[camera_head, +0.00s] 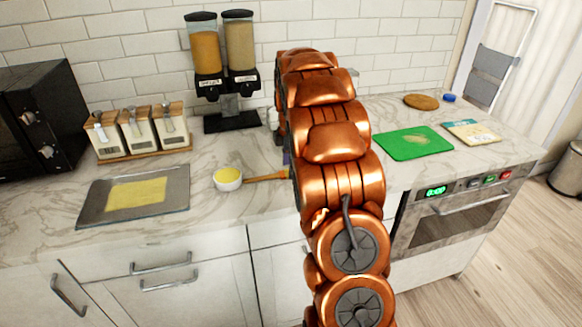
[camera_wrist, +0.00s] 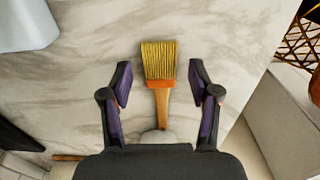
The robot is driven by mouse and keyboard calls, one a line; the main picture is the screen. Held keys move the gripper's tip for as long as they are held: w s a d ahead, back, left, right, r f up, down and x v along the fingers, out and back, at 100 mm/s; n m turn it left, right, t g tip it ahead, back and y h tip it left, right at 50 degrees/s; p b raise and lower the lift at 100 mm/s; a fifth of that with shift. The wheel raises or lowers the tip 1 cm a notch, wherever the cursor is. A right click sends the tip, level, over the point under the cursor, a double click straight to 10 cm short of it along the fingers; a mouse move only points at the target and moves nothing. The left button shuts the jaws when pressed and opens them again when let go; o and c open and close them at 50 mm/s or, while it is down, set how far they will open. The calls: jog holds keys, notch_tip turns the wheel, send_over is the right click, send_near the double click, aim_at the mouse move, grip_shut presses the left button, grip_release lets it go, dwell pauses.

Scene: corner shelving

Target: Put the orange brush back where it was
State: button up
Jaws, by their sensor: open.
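The orange brush (camera_wrist: 158,85) lies on the marble counter in the wrist view, with yellow bristles, an orange band and a wooden handle. My gripper (camera_wrist: 159,75) is open, one dark finger on each side of the brush, with visible gaps on both sides. The lower end of the handle runs toward a pale rounded shape by my palm. In the head view my arm hides most of my gripper.
A tray with a yellow sheet (camera_head: 178,208) lies left on the counter (camera_head: 60,225). Canisters (camera_head: 138,136) and two dispensers (camera_head: 223,60) stand behind. A green mat (camera_head: 400,145) lies to the right. The counter edge crosses the right of the wrist view.

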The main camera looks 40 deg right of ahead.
notch_tip(320, 180, up, 11)
jog(key=b, duration=0.2)
jog(key=shift+r, duration=0.2)
jog(key=shift+d, duration=0.1)
jog(key=s+a+m+g, duration=0.1)
jog(key=s+a+m, duration=0.3)
jog(key=s+a, duration=0.45)
jog(key=s+a+m, duration=0.3)
jog(key=s+a, duration=0.3)
jog(key=a, duration=0.6)
jog(key=s+a+f+m, duration=0.2)
jog(key=s+a+f, duration=0.1)
jog(key=s, duration=0.4)
jog(key=s+a+f+m, duration=0.2)
jog(key=s+a+f, duration=0.1)
jog(key=s, duration=0.4)
jog(key=s+a+f+m, duration=0.2)
jog(key=s+f, duration=0.1)
jog(key=s, duration=0.4)
jog(key=shift+a+f+g, duration=0.3)
jog(key=shift+a+g, duration=0.1)
